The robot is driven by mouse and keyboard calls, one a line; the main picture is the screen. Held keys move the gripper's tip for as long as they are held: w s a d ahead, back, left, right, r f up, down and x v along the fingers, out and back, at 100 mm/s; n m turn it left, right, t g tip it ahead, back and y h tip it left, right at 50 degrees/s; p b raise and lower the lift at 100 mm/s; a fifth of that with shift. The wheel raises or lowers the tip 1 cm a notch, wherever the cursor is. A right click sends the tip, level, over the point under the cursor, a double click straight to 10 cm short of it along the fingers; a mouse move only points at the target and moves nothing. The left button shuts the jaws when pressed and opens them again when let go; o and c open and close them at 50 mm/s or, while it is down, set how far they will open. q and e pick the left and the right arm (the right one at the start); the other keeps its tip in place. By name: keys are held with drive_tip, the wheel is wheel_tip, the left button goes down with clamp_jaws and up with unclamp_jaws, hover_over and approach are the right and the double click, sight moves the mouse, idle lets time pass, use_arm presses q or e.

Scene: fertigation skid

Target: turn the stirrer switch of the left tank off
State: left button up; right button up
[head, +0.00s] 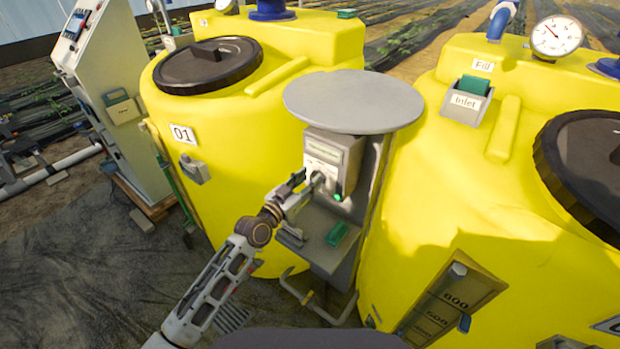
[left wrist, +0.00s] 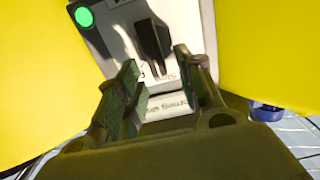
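The grey switch box (head: 333,158) of the stirrer stands between the two yellow tanks, under a round grey plate. The left tank (head: 255,115) carries the label 01. My left gripper (head: 309,187) is at the front of the box and partly covers its lower face. In the left wrist view, the black switch handle (left wrist: 152,42) stands out from the pale panel. The two fingers of my left gripper (left wrist: 157,72) are apart, with the handle just beyond and between their tips; contact cannot be told. A green lamp (left wrist: 84,17) on the panel looks lit. My right gripper is out of view.
The round grey plate (head: 353,98) overhangs the box. A shelf with a green object (head: 337,233) lies below it, above a bent pipe (head: 310,305). The right tank (head: 440,195) stands close on the right. Open ground (head: 80,270) is on the left.

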use_arm(q)
drive_tip(key=shift+w+d, duration=0.4)
drive_tip(key=shift+w, duration=0.1)
clamp_jaws()
